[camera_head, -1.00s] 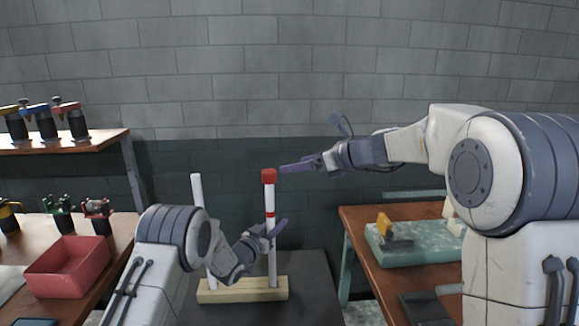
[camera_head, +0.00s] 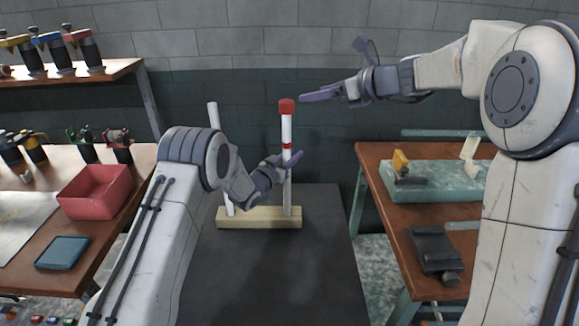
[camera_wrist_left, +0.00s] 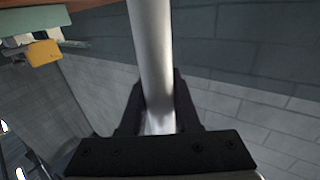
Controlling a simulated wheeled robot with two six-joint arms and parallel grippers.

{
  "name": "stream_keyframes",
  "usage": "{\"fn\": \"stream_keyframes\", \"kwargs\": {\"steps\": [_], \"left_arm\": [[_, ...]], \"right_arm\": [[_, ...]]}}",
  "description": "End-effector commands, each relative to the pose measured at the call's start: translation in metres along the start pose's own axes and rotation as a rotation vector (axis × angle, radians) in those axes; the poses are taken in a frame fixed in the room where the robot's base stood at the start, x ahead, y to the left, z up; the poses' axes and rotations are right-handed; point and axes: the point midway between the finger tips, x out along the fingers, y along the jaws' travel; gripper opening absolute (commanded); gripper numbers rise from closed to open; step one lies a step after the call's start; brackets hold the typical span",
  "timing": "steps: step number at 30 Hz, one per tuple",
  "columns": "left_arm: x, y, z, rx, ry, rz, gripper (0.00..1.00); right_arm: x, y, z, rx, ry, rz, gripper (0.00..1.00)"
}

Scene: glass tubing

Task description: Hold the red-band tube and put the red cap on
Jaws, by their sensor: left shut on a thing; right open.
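The red-band tube (camera_head: 287,130) stands upright in a pale wooden base (camera_head: 260,217). The red cap (camera_head: 287,105) sits on its top end. My left gripper (camera_head: 290,163) is shut on the tube below the red band. In the left wrist view the white tube (camera_wrist_left: 152,50) runs between the fingers of my left gripper (camera_wrist_left: 158,105). My right gripper (camera_head: 304,97) is open, beside the cap on its right and slightly higher; whether they touch is hard to tell. A second white tube (camera_head: 214,130) stands at the left of the base, partly hidden by my left arm.
The base stands on a dark table (camera_head: 270,270). At left, a wooden bench holds a red bin (camera_head: 95,193) and a blue tray (camera_head: 63,253), with a shelf (camera_head: 90,78) above. At right, another bench holds a green slab (camera_head: 430,183) and a dark tool (camera_head: 435,250).

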Motion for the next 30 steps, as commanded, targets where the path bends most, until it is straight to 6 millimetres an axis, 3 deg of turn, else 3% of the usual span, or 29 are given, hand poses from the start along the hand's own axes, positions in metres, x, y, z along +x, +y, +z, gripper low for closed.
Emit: {"fn": "stream_keyframes", "kwargs": {"steps": [1, 2, 3, 4, 17, 30], "left_arm": [[0.000, 0.000, -0.001, 0.000, 0.001, 0.000, 0.00], [0.000, 0.000, -0.001, 0.000, 0.001, 0.000, 0.42], [0.000, 0.000, -0.001, 0.000, 0.001, 0.000, 0.58], [0.000, 0.000, -0.001, 0.000, 0.001, 0.000, 0.66], [-0.007, -0.001, 0.000, 0.000, 0.000, 0.000, 0.66], [-0.089, -0.001, 0.000, -0.002, -0.002, -0.002, 0.66]], "right_arm": [[0.000, 0.000, 0.000, 0.000, 0.000, 0.000, 0.85], [0.000, 0.000, 0.000, 0.000, 0.000, 0.000, 0.85], [0.000, 0.000, 0.000, 0.000, 0.000, 0.000, 0.85], [0.000, 0.000, 0.000, 0.000, 0.000, 0.000, 0.85], [0.000, 0.000, 0.000, 0.000, 0.000, 0.000, 0.85], [0.000, 0.000, 0.000, 0.000, 0.000, 0.000, 0.85]]}}
